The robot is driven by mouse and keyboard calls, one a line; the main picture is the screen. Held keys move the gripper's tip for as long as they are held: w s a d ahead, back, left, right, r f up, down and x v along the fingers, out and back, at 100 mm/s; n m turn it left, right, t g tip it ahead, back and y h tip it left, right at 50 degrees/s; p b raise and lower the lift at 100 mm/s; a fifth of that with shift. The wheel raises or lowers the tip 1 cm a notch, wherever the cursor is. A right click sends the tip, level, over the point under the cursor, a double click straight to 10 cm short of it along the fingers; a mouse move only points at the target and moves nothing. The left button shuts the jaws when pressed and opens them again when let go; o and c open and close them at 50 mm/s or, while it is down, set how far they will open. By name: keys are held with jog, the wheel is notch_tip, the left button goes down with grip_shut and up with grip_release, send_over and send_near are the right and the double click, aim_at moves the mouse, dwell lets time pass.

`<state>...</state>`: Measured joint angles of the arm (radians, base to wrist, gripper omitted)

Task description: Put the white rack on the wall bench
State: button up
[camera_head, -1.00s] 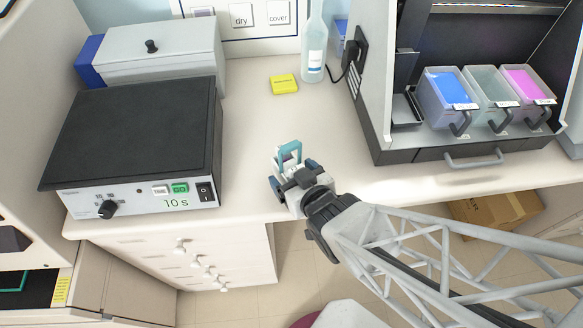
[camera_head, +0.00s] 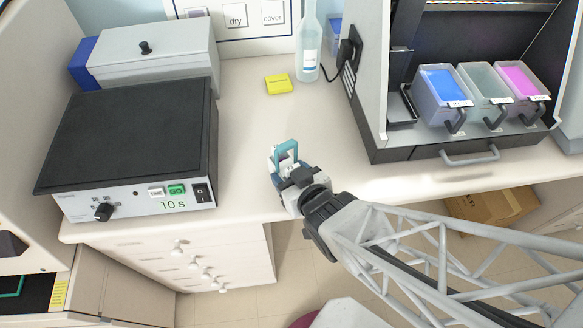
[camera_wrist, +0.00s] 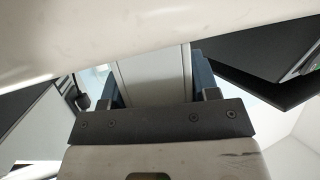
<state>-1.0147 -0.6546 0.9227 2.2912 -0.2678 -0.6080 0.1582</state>
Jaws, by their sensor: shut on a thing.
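My gripper (camera_head: 284,174) is over the front edge of the wall bench (camera_head: 255,120), between the black-topped hot plate and the staining station. In the wrist view a pale panel of the rack (camera_wrist: 155,76) lies between the two dark blue fingers. My gripper hides most of the rack in the head view. I cannot tell whether the rack touches the bench top.
The hot plate (camera_head: 130,130) stands left, with a grey box (camera_head: 150,55) behind it. A yellow block (camera_head: 278,84) and a clear bottle (camera_head: 308,50) stand farther back. The staining station with blue, clear and pink troughs (camera_head: 485,90) is right. The bench around the gripper is clear.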

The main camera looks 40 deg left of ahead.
aim_at(291, 168)
jog(key=shift+r, duration=1.5)
jog(key=shift+s+d+r, duration=0.1)
jog(key=shift+d+r, duration=0.1)
jog(key=shift+r, duration=0.05)
jog(key=s+d+r, duration=0.1)
jog(key=s+d, duration=0.6)
jog(key=d, duration=0.6)
jog(key=shift+s+r, duration=0.2)
jog(key=shift+s, duration=0.2)
jog(key=shift+s+d, duration=0.1)
jog(key=shift+d, duration=0.1)
